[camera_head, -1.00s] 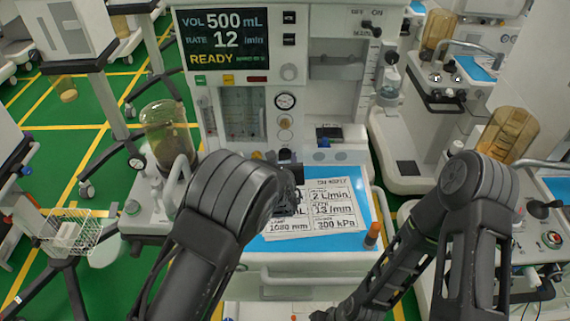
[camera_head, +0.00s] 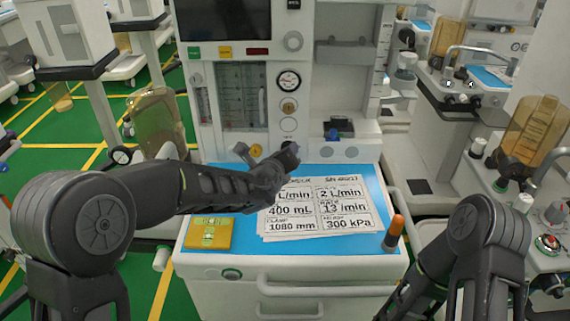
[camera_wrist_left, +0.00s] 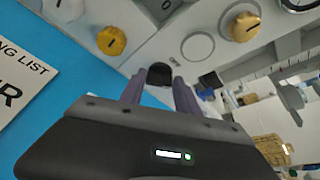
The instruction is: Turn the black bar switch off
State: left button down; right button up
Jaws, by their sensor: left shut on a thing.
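The black bar switch (camera_wrist_left: 160,73) is on the machine's white front panel, between the two fingers of my left gripper (camera_wrist_left: 160,88) in the left wrist view. The fingers are shut on it, one on each side. In the head view my left gripper (camera_head: 285,158) reaches the panel's lower edge from the left and hides the switch. The machine's screen (camera_head: 222,20) is dark. My right gripper is out of view; only the right arm shows at lower right.
A yellow knob (camera_wrist_left: 111,41) and a gold knob (camera_wrist_left: 242,26) sit near the switch. Below are a blue worktop (camera_head: 300,262) with printed sheets (camera_head: 320,212), a yellow device (camera_head: 209,233) and an orange-capped bottle (camera_head: 394,232). Other carts stand at both sides.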

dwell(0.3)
pick_arm(q)
jog(key=c, duration=0.9)
grip_release()
jog(key=shift+b+v, duration=0.55)
jog(key=shift+v, duration=3.35)
